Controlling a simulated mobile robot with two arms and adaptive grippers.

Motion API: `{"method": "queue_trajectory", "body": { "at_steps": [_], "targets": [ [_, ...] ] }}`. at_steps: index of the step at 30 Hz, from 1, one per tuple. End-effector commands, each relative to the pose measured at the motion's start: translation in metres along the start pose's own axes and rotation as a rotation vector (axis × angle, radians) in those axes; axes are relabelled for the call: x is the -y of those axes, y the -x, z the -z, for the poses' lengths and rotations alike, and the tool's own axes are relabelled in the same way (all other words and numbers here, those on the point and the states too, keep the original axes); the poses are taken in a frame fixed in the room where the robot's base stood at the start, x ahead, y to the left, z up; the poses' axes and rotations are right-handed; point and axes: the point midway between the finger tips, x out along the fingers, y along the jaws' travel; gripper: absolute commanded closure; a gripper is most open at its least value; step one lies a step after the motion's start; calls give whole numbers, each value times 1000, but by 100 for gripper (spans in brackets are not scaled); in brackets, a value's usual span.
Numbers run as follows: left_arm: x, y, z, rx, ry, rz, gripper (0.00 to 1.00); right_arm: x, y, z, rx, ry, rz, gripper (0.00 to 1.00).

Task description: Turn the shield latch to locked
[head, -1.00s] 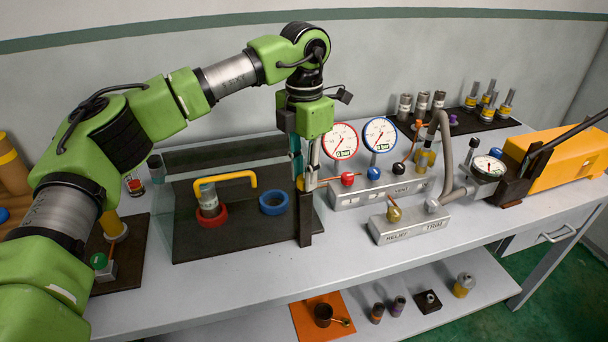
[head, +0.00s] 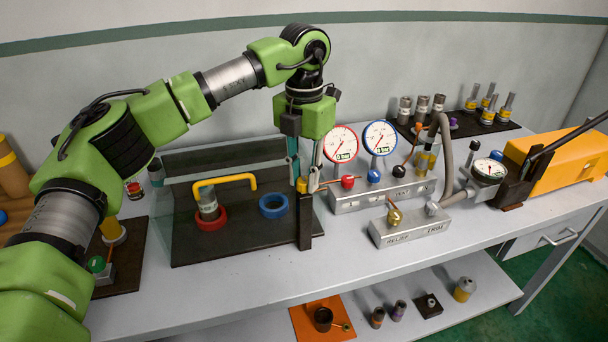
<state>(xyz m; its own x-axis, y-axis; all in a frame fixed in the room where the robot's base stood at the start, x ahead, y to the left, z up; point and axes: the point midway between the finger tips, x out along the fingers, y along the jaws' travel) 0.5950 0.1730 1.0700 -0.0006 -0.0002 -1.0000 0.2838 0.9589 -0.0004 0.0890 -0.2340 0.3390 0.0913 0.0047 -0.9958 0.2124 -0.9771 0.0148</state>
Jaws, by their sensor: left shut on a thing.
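The shield is a clear cover with a yellow handle (head: 224,182) over a dark base plate (head: 240,242). A dark post (head: 305,225) stands at the plate's right front corner. The small yellow shield latch (head: 301,185) sits at the top of this post. My left gripper (head: 305,186) points down from above and is shut on the latch, one finger on each side. The fingers hide most of the latch, so its exact angle is hard to read. My right gripper is not in view.
Under the shield are a red ring (head: 209,219) with a grey fitting in it and a blue ring (head: 273,206). Close right of the post stands a valve block (head: 375,196) with a red knob (head: 348,182) and two gauges. The relief block (head: 405,231) is in front.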

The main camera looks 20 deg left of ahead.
Motion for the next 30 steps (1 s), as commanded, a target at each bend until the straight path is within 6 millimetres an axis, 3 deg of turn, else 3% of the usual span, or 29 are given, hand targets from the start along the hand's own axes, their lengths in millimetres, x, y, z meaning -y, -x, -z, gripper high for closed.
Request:
{"method": "queue_trajectory", "body": {
  "at_steps": [2, 3, 5, 17, 23, 30],
  "targets": [
    [0, 1, -1, 4, 2, 0, 100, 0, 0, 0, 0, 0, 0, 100],
    [0, 1, -1, 4, 2, 0, 76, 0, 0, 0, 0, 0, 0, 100],
    [0, 1, -1, 3, 2, 0, 62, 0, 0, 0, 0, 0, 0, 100],
    [0, 4, 0, 2, 0, 0, 62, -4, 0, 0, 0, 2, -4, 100],
    [0, 34, -1, 5, 0, -1, 62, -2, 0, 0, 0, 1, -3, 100],
    [0, 86, -1, 6, 1, 0, 62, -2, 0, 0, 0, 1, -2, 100]
  ]
}}
